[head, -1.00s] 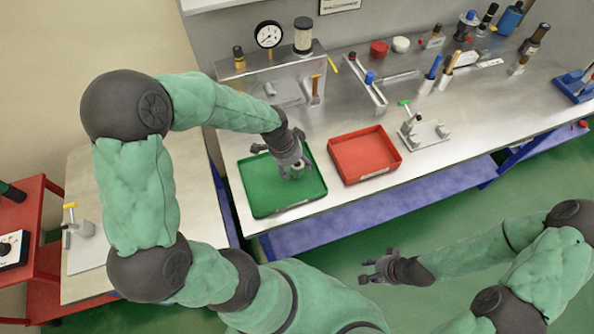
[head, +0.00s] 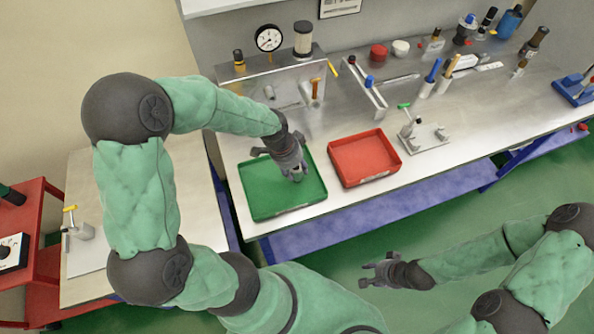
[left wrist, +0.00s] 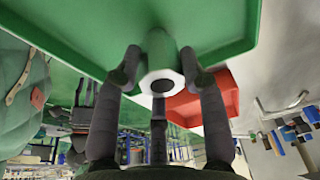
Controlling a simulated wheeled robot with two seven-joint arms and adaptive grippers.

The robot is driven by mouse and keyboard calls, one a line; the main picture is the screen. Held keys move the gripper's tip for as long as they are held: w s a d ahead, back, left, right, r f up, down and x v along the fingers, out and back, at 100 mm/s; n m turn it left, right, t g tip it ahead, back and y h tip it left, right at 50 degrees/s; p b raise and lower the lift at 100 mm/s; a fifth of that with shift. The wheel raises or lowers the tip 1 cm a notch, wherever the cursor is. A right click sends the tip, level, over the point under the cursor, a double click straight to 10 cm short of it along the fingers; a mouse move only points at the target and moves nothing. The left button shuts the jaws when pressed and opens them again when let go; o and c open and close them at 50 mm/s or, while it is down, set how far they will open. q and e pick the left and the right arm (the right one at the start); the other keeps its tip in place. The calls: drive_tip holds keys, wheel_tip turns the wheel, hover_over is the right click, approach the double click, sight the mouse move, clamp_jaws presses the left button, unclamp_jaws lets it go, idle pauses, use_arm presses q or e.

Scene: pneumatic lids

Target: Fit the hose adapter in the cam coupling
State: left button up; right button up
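My right gripper (head: 368,273) is open and empty, in front of the bench. I cannot tell for sure which fitting is the cam coupling: a green-handled fitting (head: 407,127) stands on a metal plate, and a yellow-handled one (head: 80,230) on the left bench.
A red tray (head: 366,179) lies just right of the green tray. A metal panel (head: 275,82) with a gauge (head: 269,37) and an orange-handled fitting (head: 315,92) stands behind. Several tools and bottles stand back right. The bench front is open.

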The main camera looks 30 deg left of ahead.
sight(299, 167)
use_arm(q)
drive_tip(key=shift+c, duration=0.6)
drive_tip(key=shift+w+d+p+v, duration=0.15)
drive_tip(key=shift+p+v, duration=0.55)
drive_tip(key=shift+v, duration=0.15)
drive_tip(key=shift+w+d+p+v, duration=0.1)
drive_tip(key=shift+w+p+v, duration=0.05)
drive_tip(key=shift+p+v, duration=0.65)
drive_tip(key=shift+w+d+p+v, duration=0.15)
drive_tip(key=shift+p+v, duration=0.45)
drive_tip(key=shift+v, duration=0.3)
drive_tip(key=shift+r, duration=0.1)
drive_tip(key=shift+s, duration=0.1)
